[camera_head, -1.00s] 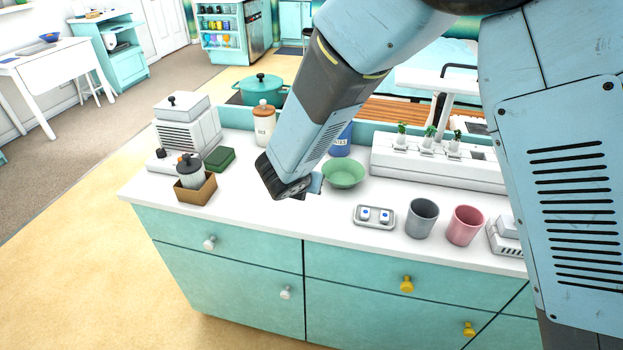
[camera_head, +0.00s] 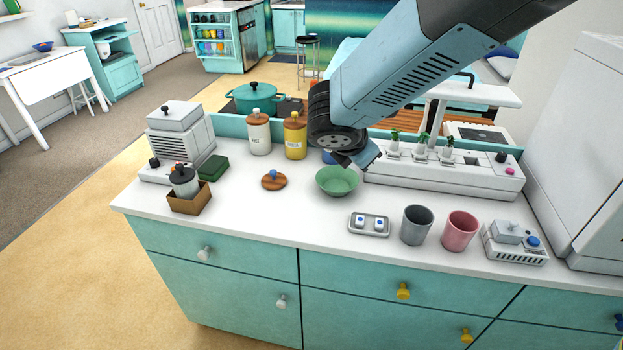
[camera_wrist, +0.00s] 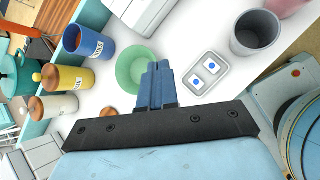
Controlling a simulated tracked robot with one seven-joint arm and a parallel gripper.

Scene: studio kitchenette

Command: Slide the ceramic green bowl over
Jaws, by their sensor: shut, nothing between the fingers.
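The green bowl (camera_head: 338,181) stands upright on the white counter (camera_head: 290,215), near its middle. My gripper (camera_head: 361,157) is above the bowl's back right rim in the head view, with its fingers pointing down and to the right. The gripper is shut and empty. I cannot tell whether the fingertips touch the bowl.
A tray with two small blue-topped pieces (camera_head: 369,224), a grey cup (camera_head: 416,225) and a pink cup (camera_head: 459,231) stand in front and right.

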